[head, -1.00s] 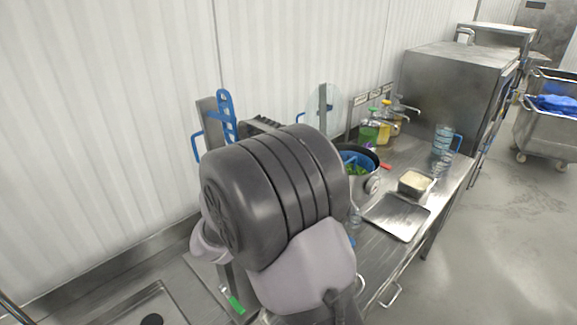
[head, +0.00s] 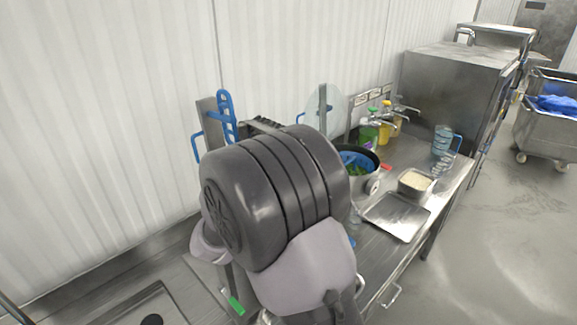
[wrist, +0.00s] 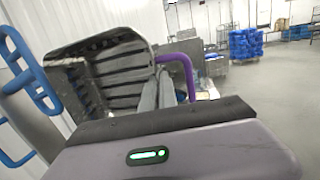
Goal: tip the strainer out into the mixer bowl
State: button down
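In the wrist view a dark grey slotted basket with a purple handle, which looks like the strainer (wrist: 108,75), is up close at the left. Its ribbed inside faces the camera and it is tilted. My gripper (wrist: 158,95) has its two grey fingers close together at the purple handle, and it looks shut on it. The exact contact is partly hidden. In the head view my arm covers my gripper and most of the strainer. I cannot pick out the mixer bowl for certain; a round vessel with a dark rim (head: 374,160) holds something blue and green.
On the steel counter are a flat tray (head: 398,218), a metal pan of pale grains (head: 414,190) and a clear jug (head: 442,140). Bottles (head: 368,132) stand at the wall. A steel cabinet (head: 450,85) is beyond. Blue loops (wrist: 28,75) are close at the wrist view's left.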

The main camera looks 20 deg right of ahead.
jog(key=shift+r, duration=0.1)
jog(key=shift+r+p, duration=0.35)
jog(key=shift+p, duration=0.45)
jog(key=r+g+y+p, duration=0.1)
jog(key=y+p, duration=0.3)
jog(key=p, duration=0.5)
jog(key=r+m+g+y+p, duration=0.1)
jog(key=r+g+y+p, duration=0.1)
jog(key=y+p, duration=0.3)
jog(key=r+m+g+y+p, duration=0.1)
jog(key=g+y+p, duration=0.3)
jog(key=p, duration=0.9)
jog(key=shift+d+r+p, duration=0.15)
jog(key=shift+d+p, duration=0.05)
jog(key=shift+p, duration=0.1)
jog(key=y, duration=0.1)
jog(key=r+g+y, duration=0.1)
jog(key=y, duration=0.1)
jog(key=shift+w+a, duration=0.1)
jog(key=shift+a, duration=0.15)
